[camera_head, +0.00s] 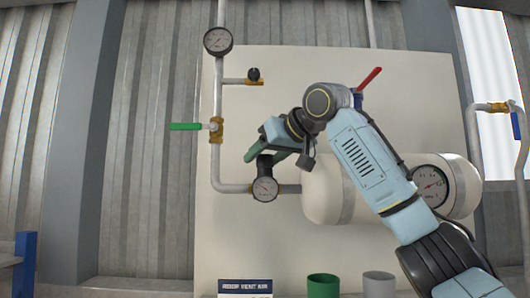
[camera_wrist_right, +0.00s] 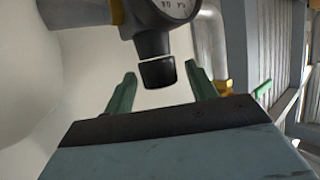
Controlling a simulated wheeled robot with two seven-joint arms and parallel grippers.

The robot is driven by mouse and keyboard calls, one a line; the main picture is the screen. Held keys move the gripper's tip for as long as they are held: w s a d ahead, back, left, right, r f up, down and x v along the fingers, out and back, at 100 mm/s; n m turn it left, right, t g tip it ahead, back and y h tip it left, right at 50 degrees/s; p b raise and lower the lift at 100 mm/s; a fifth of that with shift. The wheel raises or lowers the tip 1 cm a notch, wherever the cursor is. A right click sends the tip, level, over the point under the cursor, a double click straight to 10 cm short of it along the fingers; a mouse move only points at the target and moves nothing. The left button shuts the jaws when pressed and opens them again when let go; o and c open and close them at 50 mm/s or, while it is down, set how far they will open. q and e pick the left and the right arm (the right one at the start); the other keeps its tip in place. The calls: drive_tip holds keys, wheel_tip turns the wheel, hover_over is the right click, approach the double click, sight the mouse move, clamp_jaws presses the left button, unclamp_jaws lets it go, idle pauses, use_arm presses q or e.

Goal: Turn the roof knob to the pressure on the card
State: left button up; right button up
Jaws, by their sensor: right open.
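The black knob (camera_head: 265,163) stands upright on a regulator in the pipe left of the tank, with a white dial gauge (camera_head: 264,188) below it. My right gripper (camera_head: 266,153) is open at the knob, its green fingers partly covering the knob's top. In the right wrist view the knob (camera_wrist_right: 157,73) shows between the two green fingers, with a visible gap on each side. Part of the gauge (camera_wrist_right: 176,8) shows at the top there. A card (camera_head: 245,287) with a dark blue header is cut off at the bottom edge; its pressure cannot be read. My left gripper is out of view.
A white tank (camera_head: 323,190) lies behind my right arm, with a gauge (camera_head: 429,186) on its right. A green lever (camera_head: 187,127), a red lever (camera_head: 370,77) and an upper gauge (camera_head: 217,41) are nearby. Green (camera_head: 323,287) and grey (camera_head: 379,285) cups stand below.

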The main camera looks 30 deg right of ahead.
drive_tip(key=shift+w+f, duration=0.1)
drive_tip(key=shift+w, duration=0.2)
drive_tip(key=shift+s, duration=0.1)
drive_tip(key=shift+c, duration=0.2)
drive_tip(key=c, duration=0.9)
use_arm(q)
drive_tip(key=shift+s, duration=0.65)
use_arm(e)
drive_tip(key=shift+n+g+y, duration=0.6)
drive_tip(key=shift+n+y, duration=1.6)
drive_tip(key=shift+y, duration=0.3)
drive_tip(key=shift+c, duration=0.2)
drive_tip(key=o, duration=1)
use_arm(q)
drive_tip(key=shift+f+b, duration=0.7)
use_arm(e)
drive_tip(key=v, duration=0.7)
drive_tip(key=shift+s, duration=0.2)
